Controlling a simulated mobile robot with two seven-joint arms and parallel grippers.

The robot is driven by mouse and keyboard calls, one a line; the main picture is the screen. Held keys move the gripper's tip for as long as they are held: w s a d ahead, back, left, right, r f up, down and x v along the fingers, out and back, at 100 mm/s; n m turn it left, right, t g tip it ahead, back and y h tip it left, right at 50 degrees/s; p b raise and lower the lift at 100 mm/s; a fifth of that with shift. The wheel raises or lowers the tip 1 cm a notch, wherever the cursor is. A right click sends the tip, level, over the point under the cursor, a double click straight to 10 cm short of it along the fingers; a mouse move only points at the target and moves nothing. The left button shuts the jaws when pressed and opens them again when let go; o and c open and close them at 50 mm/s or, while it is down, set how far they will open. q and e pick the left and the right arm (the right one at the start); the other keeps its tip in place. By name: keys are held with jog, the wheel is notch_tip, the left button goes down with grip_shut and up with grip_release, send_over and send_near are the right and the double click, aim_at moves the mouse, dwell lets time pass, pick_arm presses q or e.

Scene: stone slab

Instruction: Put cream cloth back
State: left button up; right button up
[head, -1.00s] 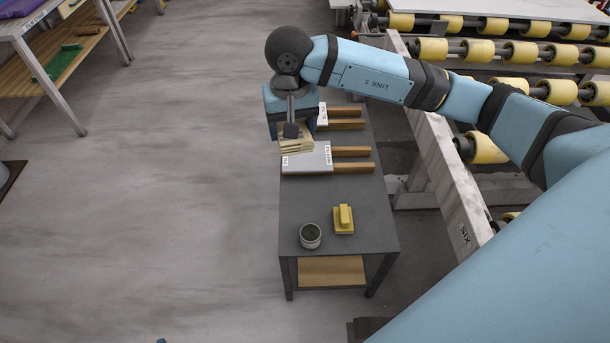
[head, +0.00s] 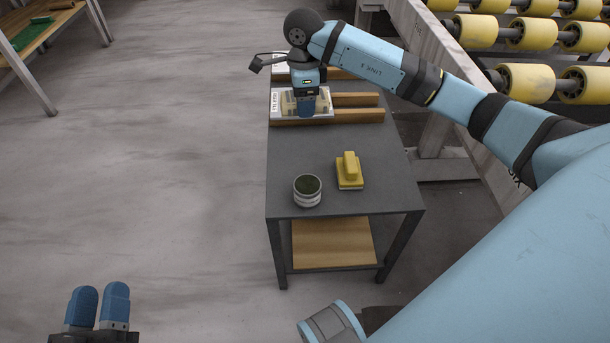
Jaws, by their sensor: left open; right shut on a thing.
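The cream cloth (head: 288,105) is a small folded pad, held in the head view at the far part of the dark grey table (head: 310,160). My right gripper (head: 306,112) is shut on it from above, and its fingers hide the cloth's middle. My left gripper (head: 98,308) is open and empty at the bottom left, over the floor and well away from the table.
A yellow block-like tool (head: 349,172) and a white pot with dark green contents (head: 307,191) stand on the near half of the table. Yellow rollers (head: 525,82) stand at right.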

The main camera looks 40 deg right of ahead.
jog(key=shift+w+d+f+m+b, duration=0.1)
jog(key=shift+d+f+m+b, duration=0.1)
jog(key=shift+f, duration=0.3)
jog(key=shift+w+d+f+m+b, duration=0.1)
jog(key=shift+f+m+b, duration=0.1)
jog(key=shift+f, duration=0.3)
jog(key=b, duration=0.5)
send_over(305, 167)
notch_tip(305, 167, down, 16)
jog(key=shift+r, duration=0.2)
pick_arm(q)
notch_tip(305, 167, down, 9)
jog(key=m+g+b, duration=0.1)
jog(key=g, duration=0.2)
jog(key=shift+w+d, duration=0.15)
jog(key=shift+d, duration=0.2)
pick_arm(e)
jog(key=shift+f, duration=1.85)
jog(key=shift+f, duration=0.2)
jog(key=o, duration=0.9)
pick_arm(q)
jog(key=shift+r, duration=0.1)
pick_arm(e)
jog(key=shift+r, duration=0.1)
